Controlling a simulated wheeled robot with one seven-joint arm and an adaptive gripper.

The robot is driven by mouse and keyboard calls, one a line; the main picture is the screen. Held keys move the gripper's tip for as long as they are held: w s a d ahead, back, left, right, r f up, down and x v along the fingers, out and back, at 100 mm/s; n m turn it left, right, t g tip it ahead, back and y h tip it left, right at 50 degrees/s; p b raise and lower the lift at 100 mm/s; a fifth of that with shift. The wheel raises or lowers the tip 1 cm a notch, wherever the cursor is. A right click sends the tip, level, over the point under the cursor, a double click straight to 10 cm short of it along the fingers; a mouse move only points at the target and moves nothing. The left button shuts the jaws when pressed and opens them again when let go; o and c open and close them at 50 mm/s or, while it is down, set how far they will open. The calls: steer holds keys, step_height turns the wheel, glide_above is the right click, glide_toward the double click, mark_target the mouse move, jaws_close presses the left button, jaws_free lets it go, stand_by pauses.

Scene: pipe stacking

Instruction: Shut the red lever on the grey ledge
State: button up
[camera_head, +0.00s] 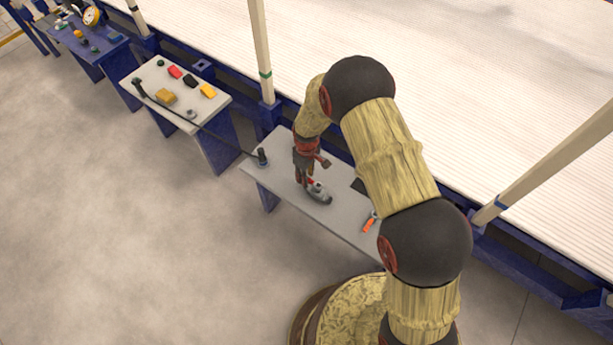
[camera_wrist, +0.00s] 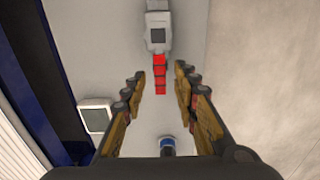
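The red lever (camera_wrist: 159,75) shows in the wrist view, joined to a light grey valve-like body (camera_wrist: 157,37) with a dark square on it. In the head view the grey body (camera_head: 319,194) sits on the grey ledge (camera_head: 278,163), with a bit of red beside my gripper. My gripper (camera_wrist: 160,84) points down over the ledge, its two fingers apart on either side of the lever, with a gap on each side. It is open and holds nothing. In the head view my gripper (camera_head: 303,180) is small, and its fingertips partly hide the lever.
A dark upright fitting (camera_head: 262,157) stands at the ledge's left end; a dark hose runs from it to another table (camera_head: 180,75). An orange-handled tool (camera_head: 370,223) lies at the right.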

steer(key=shift+c, duration=0.2)
steer(key=c, duration=0.7)
jaws_close()
